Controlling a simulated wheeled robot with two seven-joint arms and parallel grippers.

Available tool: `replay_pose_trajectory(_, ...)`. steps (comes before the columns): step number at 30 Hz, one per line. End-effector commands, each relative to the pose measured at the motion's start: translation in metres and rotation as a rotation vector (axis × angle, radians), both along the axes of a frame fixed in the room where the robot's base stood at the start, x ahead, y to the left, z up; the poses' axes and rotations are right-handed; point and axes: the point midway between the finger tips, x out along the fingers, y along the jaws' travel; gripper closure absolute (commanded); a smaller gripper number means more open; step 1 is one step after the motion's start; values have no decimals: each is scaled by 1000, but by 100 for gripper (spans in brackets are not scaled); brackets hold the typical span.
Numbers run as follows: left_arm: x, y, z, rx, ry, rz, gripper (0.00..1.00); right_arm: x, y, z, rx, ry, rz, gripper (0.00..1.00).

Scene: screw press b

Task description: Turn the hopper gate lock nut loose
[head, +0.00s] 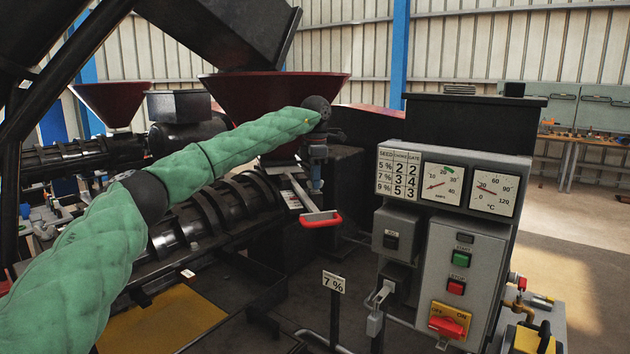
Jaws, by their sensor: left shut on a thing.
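The dark red hopper (270,92) stands over the black screw press barrel (215,212). My left arm, in a green sleeve, reaches across the hopper's front. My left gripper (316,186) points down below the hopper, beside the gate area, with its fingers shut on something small. The hopper gate lock nut is not clear to see; it seems to be what sits between the fingers, which hide it. My right gripper is not in view.
A grey control panel (465,255) with two gauges, buttons and a red switch stands at right. A table of numbers (398,173) is on it. Open floor lies at the far right.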

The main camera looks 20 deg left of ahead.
Motion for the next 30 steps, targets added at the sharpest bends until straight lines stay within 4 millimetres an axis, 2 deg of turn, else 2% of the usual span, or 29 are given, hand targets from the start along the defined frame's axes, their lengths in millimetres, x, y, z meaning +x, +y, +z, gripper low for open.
replay_pose_trajectory(5,1,0,2,-1,-4,32,100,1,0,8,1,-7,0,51)
replay_pose_trajectory(18,1,0,2,-1,-4,40,100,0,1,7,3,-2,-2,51)
replay_pose_trajectory(19,1,0,2,-1,-4,40,78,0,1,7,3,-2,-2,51)
replay_pose_trajectory(21,1,0,2,-1,-3,40,69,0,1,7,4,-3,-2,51)
replay_pose_trajectory(30,0,0,2,0,-1,39,69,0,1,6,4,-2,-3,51)
